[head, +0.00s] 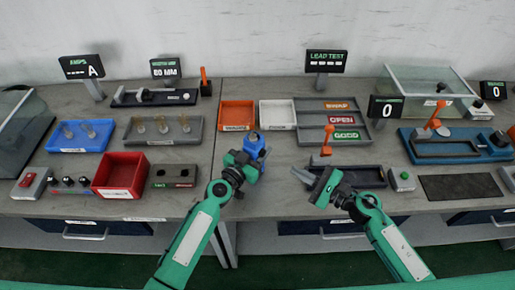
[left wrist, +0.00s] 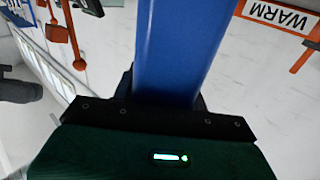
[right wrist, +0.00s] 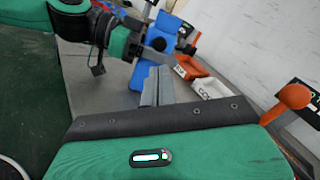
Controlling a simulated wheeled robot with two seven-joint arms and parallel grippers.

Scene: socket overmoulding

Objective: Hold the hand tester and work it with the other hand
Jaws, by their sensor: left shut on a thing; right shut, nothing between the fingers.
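The blue hand tester (head: 255,147) is held up above the middle of the bench in the head view. My left gripper (head: 245,158) is shut on it. In the left wrist view the tester (left wrist: 182,50) fills the space in front of the gripper, so its far end is cut off. My right gripper (head: 299,175) is shut and empty, to the right of the tester and apart from it. In the right wrist view its closed fingers (right wrist: 155,85) point towards the tester (right wrist: 145,77), which stands beyond them with my left gripper around it.
Behind the tester are an orange tray (head: 237,115) and a white tray (head: 278,114). A grey sorting tray (head: 308,124) with labelled lanes lies to their right. A red bin (head: 120,172) stands left. An orange-knobbed lever (head: 327,141) rises just behind my right gripper.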

